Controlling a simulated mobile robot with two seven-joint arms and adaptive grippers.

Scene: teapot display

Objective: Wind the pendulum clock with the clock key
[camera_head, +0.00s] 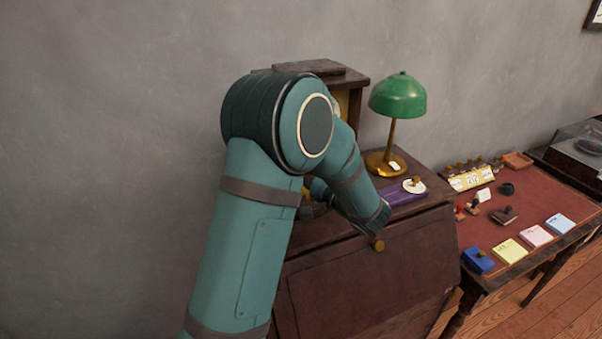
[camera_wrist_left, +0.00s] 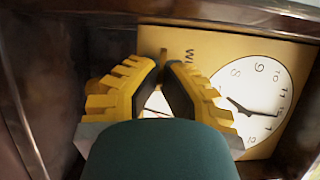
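The pendulum clock (camera_head: 352,82) is a dark wooden case on the desk, mostly hidden behind my left arm in the head view. In the left wrist view its white dial (camera_wrist_left: 266,83) with black numerals and hands shows on a yellow panel (camera_wrist_left: 205,45), right of the fingers. My left gripper (camera_wrist_left: 162,66) points into the case, its two yellow fingers with dark pads close together in front of the panel. A small dark bit shows near the fingertips; I cannot tell whether it is the clock key or whether it is held. My right gripper is not in view.
A green lamp (camera_head: 398,98) stands right of the clock, beside a purple item (camera_head: 403,196) with a small round plate (camera_head: 413,186). A red-topped table (camera_head: 515,205) with stamps and coloured pads is at right. The case walls closely surround my left gripper.

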